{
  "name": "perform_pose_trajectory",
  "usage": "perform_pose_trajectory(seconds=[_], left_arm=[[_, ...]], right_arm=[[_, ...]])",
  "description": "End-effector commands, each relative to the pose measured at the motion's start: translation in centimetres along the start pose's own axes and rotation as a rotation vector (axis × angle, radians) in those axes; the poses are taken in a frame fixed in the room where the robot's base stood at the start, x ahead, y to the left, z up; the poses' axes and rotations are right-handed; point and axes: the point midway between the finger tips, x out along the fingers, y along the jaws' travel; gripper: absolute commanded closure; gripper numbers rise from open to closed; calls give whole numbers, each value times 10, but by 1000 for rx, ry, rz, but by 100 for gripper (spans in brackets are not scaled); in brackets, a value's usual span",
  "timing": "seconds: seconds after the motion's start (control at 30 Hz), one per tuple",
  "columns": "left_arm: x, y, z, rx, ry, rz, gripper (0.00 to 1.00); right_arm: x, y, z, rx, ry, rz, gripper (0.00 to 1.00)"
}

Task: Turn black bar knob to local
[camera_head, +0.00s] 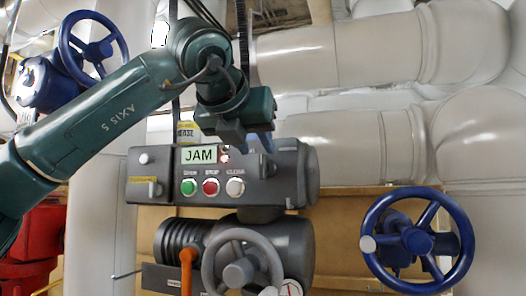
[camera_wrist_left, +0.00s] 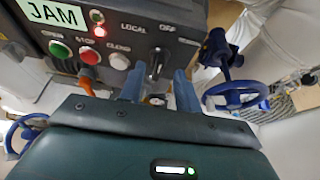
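The black bar knob (camera_wrist_left: 155,62) is on the dark grey control box, below the words LOCAL and OFF in the left wrist view. Its bar stands roughly upright in that picture; its exact setting is hard to tell. My left gripper (camera_wrist_left: 160,88) is open, with one blue finger on each side of the knob in the picture. I see no clear contact with it. In the head view, my left gripper (camera_head: 262,142) is at the upper right of the control box (camera_head: 290,180), partly hiding the knob area. My right gripper is not in view.
The box carries a JAM display (camera_head: 199,155), lit red lamp, green button (camera_head: 189,187), red button (camera_head: 211,187) and white button (camera_head: 235,187). A grey handwheel (camera_head: 238,272), orange lever (camera_head: 187,268) and blue handwheel (camera_head: 416,240) are below or beside it. Large pale pipes run behind.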

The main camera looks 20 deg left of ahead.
Motion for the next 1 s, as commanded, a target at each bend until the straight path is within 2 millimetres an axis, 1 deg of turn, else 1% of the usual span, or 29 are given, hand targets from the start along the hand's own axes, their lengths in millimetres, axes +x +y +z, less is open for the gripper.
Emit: perform_pose_trajectory(seconds=[0.03, 0.1, 0.2, 0.3, 0.43, 0.67, 0.7, 0.77, 1.0], left_arm=[[10, 0, 2, 0, 3, 1, 67], [22, 0, 2, 0, 2, 1, 67], [36, 0, 2, 0, 2, 0, 67], [46, 0, 2, 0, 0, 0, 67], [52, 0, 1, 0, -2, -1, 67], [53, 0, 0, 0, -1, -1, 67], [53, 0, 0, 0, -1, -1, 68], [53, 0, 0, 0, -1, -1, 73], [53, 0, 0, 0, -1, -1, 92]], right_arm=[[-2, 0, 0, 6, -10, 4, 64], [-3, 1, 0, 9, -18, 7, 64], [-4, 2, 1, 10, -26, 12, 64], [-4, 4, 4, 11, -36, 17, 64], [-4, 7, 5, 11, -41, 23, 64], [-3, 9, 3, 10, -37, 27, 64], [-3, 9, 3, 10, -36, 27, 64], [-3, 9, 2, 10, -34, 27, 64], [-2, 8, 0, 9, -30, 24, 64]])
